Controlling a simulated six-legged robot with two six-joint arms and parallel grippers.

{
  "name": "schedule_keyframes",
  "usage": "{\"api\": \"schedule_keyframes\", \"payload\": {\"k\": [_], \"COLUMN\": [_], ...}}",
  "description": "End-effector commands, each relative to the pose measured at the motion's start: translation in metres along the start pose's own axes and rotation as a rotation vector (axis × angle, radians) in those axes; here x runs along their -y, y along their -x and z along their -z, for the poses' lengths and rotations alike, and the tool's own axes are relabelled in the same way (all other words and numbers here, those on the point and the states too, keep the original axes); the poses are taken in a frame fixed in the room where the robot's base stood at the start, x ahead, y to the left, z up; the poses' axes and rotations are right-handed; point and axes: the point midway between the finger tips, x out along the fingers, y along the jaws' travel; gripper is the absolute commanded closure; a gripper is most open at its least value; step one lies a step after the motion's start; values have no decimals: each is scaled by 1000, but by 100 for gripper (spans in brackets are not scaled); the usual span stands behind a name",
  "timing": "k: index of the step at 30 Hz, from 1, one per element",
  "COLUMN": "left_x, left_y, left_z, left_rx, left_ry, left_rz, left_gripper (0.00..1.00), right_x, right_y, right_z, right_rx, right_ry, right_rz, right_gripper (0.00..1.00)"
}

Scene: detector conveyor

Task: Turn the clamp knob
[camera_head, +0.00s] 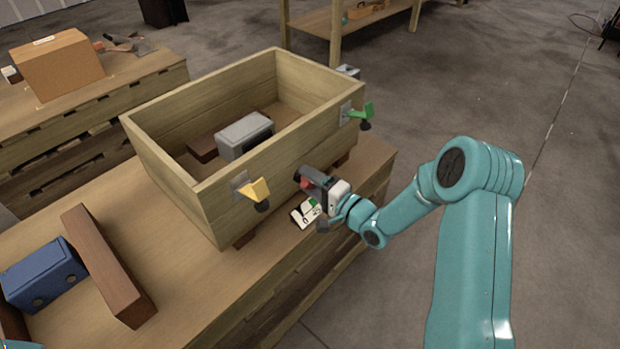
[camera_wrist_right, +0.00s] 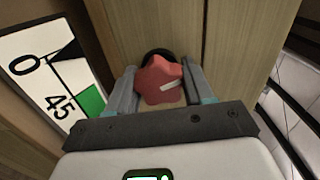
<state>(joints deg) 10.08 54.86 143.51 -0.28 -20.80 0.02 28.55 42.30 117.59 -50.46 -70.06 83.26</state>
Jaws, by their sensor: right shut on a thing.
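In the head view the right gripper (camera_head: 312,183) reaches the crate's front wall from the right, and a bit of the red knob (camera_head: 306,183) shows by the fingers. A white dial plate (camera_wrist_right: 52,75) with 0, 45, a black pointer and a green zone stands left of the knob. My left gripper is not in view.
The open wooden crate (camera_head: 190,203) holds a grey box (camera_head: 243,133) and a brown block. A yellow clamp (camera_head: 254,191) and a green clamp (camera_head: 361,113) sit on its front wall. A blue box (camera_head: 45,274) and a brown beam (camera_head: 105,262) lie at left on the table (camera_head: 187,290).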

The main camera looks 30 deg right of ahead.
Motion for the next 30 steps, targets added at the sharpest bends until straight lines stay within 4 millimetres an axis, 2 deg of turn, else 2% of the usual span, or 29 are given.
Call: {"api": "schedule_keyframes", "payload": {"k": [1,10,24,25,26,27,30], "left_x": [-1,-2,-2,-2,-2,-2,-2], "left_y": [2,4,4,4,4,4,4], "left_z": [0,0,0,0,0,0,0], "left_rx": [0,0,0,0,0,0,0], "left_ry": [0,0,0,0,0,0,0], "left_rz": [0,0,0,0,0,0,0], "left_gripper": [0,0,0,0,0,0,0], "right_x": [5,4,3,3,3,3,2], "right_y": [0,0,0,0,0,0,0], "right_z": [6,7,7,7,7,6,5], "right_rx": [-15,-16,-16,-16,-16,-15,-11], "right_ry": [-15,-95,-104,-104,-104,-105,-106], "right_rz": [9,10,10,10,9,8,6], "right_gripper": [79,79,79,39,29,24,24]}}
